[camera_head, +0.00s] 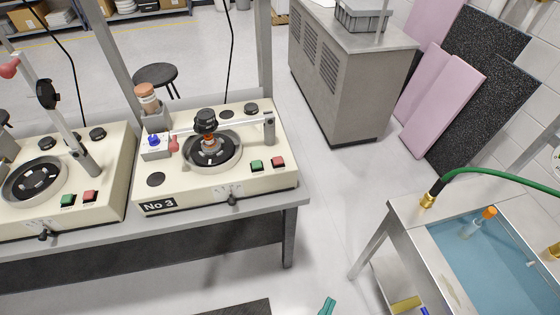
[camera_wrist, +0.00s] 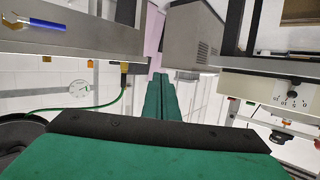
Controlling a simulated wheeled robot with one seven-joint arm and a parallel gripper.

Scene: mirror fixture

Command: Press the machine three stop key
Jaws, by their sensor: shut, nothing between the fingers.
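The machine marked No 3 (camera_head: 205,195) is a cream box on the bench in the head view. On its front right top are a red key (camera_head: 278,162), which I take as the stop key, and a green key (camera_head: 257,166) to its left. Nothing covers either key. My gripper (camera_head: 327,306) shows as a green tip at the bottom edge of the head view, well in front of the bench and apart from the machine. In the wrist view its green fingers (camera_wrist: 161,78) are together and empty. A cream machine front with a dial (camera_wrist: 290,97) shows there at the right.
Machine three's swing arm (camera_head: 225,124) crosses above its round plate. Another similar machine (camera_head: 105,175) stands to its left. A steel sink table (camera_head: 408,208) with a green hose is at the right. Open floor (camera_head: 330,220) lies between bench and sink.

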